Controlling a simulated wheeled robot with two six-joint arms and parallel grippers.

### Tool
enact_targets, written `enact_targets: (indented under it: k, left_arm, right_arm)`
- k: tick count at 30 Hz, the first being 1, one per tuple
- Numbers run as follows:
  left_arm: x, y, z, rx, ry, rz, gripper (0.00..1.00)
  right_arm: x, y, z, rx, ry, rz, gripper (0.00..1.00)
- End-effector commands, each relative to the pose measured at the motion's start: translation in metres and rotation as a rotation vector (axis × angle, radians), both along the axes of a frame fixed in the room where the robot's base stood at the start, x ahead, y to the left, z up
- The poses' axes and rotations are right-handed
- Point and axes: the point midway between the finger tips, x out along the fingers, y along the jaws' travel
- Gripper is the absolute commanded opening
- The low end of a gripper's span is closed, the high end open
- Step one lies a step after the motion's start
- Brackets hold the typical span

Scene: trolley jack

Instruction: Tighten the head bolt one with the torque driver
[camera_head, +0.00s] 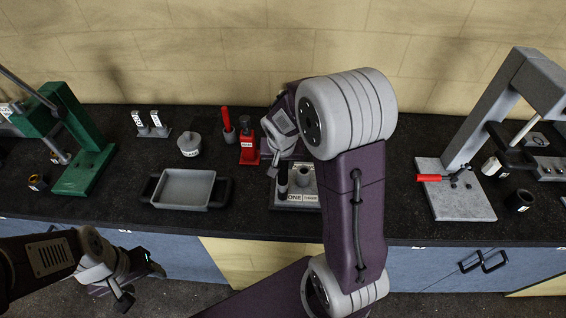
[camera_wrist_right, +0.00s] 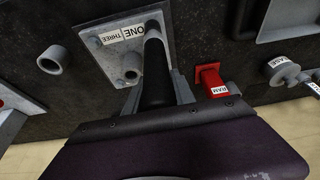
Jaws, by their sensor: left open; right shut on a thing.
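The head plate (camera_head: 310,205) stands mid-bench in the head view, with labels reading ONE and THREE; it also shows in the right wrist view (camera_wrist_right: 108,62). A grey round boss (camera_head: 302,176) rises from it. My right gripper (camera_wrist_right: 157,90) is shut on a black cylindrical tool, likely the torque driver (camera_wrist_right: 155,62). The driver (camera_head: 283,182) stands over the plate beside the ONE label. My left gripper (camera_head: 122,292) is open and empty, low at the left before the bench front.
A grey tray (camera_head: 184,204), a lidded canister (camera_head: 189,145) and a red RAM-labelled jack (camera_head: 248,152) stand left of the plate. A green press (camera_head: 85,172) is far left. A grey frame with a red-handled lever (camera_head: 435,178) stands right. My right arm hides the bench behind it.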

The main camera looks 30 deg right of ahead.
Motion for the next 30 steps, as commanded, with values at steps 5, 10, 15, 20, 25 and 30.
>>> enact_targets:
  k: [5, 10, 15, 20, 25, 30]
  left_arm:
    - [0.0000, 0.0000, -0.0011, 0.000, 0.000, 0.000, 0.60]
    - [0.0001, 0.0000, -0.0035, 0.000, 0.000, 0.000, 0.60]
    - [0.0000, 0.0000, -0.0039, 0.000, 0.000, 0.000, 0.60]
    - [0.0000, 0.0000, -0.0038, 0.000, 0.000, 0.000, 0.60]
    - [0.0000, 0.0000, -0.0047, 0.000, 0.000, 0.000, 0.60]
    - [0.0000, 0.0000, -0.0077, 0.000, 0.000, 0.000, 0.60]
  right_arm:
    - [-0.0004, 0.0002, -0.0014, 0.001, 0.001, -0.001, 0.00]
    - [-0.0006, 0.0002, -0.0025, 0.001, 0.002, -0.001, 0.00]
    - [-0.0007, 0.0003, -0.0019, 0.001, 0.002, -0.001, 0.00]
    - [-0.0007, 0.0003, -0.0018, 0.001, 0.002, -0.001, 0.00]
    - [-0.0007, 0.0003, -0.0024, 0.001, 0.002, -0.001, 0.00]
    - [-0.0005, 0.0002, -0.0040, 0.001, 0.002, 0.000, 0.00]
